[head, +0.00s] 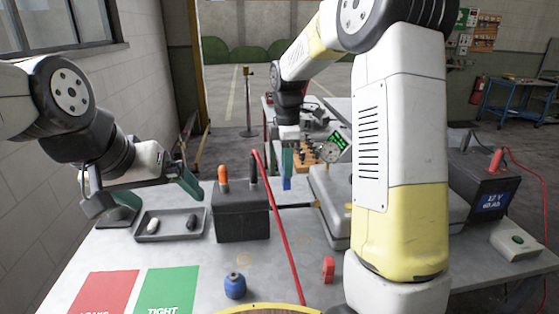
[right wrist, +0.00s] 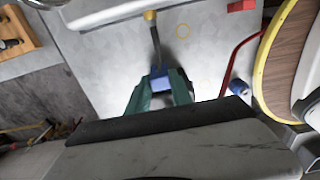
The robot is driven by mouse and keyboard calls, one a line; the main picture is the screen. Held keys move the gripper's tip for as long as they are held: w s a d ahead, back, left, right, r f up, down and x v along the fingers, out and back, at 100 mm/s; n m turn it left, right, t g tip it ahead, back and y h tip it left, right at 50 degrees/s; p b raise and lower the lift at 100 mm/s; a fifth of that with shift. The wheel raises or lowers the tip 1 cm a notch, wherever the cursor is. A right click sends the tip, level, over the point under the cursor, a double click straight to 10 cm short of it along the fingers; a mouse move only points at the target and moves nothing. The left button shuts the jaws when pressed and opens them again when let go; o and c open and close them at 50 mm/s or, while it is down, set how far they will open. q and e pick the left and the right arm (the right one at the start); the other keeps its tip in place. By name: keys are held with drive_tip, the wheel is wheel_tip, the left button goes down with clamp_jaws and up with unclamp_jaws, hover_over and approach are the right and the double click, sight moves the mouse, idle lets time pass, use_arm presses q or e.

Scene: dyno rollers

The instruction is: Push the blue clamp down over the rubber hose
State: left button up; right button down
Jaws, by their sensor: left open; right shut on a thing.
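The blue clamp (head: 287,183) is a small blue block. My right gripper (head: 287,172) is shut on it and holds it above the far side of the table. In the right wrist view the blue clamp (right wrist: 160,82) sits between the green fingertips. The rubber hose (head: 292,206) is a thin dark tube with a yellow end, running beside the grey case. In the right wrist view the rubber hose (right wrist: 156,42) leads to the clamp's edge; I cannot tell whether they touch. My left gripper (head: 158,200) is open and empty at the left, near the small tray.
A grey tray (head: 148,238) holds small pieces. A dark box (head: 242,218) has orange and black posts. A red cable (head: 281,235) crosses the table. A blue-black piece (head: 235,287) and a red block (head: 328,270) stand in front. The grey case (head: 326,212) is at right.

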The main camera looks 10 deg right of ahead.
drive_tip(key=shift+f, duration=4.5)
drive_tip(key=shift+s+f, duration=0.1)
drive_tip(key=shift+f, duration=0.2)
drive_tip(key=c, duration=1.1)
unclamp_jaws()
drive_tip(key=shift+o, duration=0.2)
drive_tip(key=shift+r, duration=0.1)
wheel_tip(320, 180, up, 7)
drive_tip(key=shift+f, duration=0.1)
drive_tip(key=shift+r, duration=0.45)
